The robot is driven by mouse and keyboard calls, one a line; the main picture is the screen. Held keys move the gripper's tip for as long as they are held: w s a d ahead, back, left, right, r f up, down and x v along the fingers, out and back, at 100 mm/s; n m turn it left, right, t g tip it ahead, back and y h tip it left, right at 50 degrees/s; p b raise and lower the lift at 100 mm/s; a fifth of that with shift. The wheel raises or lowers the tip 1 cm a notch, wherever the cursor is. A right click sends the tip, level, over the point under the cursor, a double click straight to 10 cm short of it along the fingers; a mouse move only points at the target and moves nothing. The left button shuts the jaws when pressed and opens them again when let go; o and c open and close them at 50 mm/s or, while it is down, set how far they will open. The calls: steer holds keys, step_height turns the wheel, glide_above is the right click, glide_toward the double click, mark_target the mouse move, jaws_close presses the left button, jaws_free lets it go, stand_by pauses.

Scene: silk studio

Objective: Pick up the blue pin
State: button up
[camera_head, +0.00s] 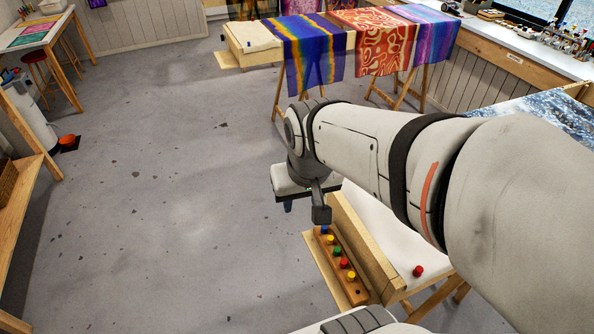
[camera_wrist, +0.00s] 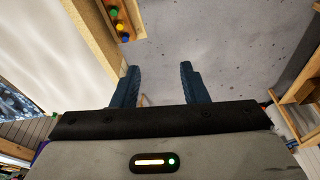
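The blue pin (camera_head: 325,229) stands at the far end of a wooden pin rack (camera_head: 357,300) in the head view. The blue pin also shows near the top of the wrist view (camera_wrist: 125,37), at the end of the rack. My gripper (camera_wrist: 158,68) is open, with its two dark fingers apart and only grey floor between them. The blue pin is outside the fingers, beyond the left one in the picture.
Several yellow, green and red pins stand in line behind the blue one, the nearest being a yellow pin (camera_wrist: 120,26). A wooden ledge (camera_head: 362,240) runs along the rack's right side. A loose red pin (camera_head: 417,271) sits on the white tabletop (camera_head: 385,225). Floor left of the rack is clear.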

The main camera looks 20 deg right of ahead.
steer(key=w+d+f+m+g, duration=0.2)
steer(key=w+d+f+m, duration=0.25)
steer(key=w+f, duration=0.45)
steer(key=m, duration=0.3)
glide_toward(324, 227)
steer(key=a, duration=0.1)
steer(key=shift+g, duration=0.4)
steer(key=shift+w+d+f+p, duration=0.15)
steer(key=shift+f+p, duration=0.1)
steer(key=shift+f, duration=1.2)
steer(key=shift+w+d+f+p, duration=0.1)
steer(key=shift+d+f+p, duration=0.1)
steer(key=shift+f, duration=1.3)
steer(key=shift+w+d+f+p, duration=0.15)
steer(key=shift+f+p, duration=0.1)
steer(key=shift+f, duration=1.2)
steer(key=shift+s, duration=0.1)
steer(key=shift+c, duration=0.3)
jaws_close()
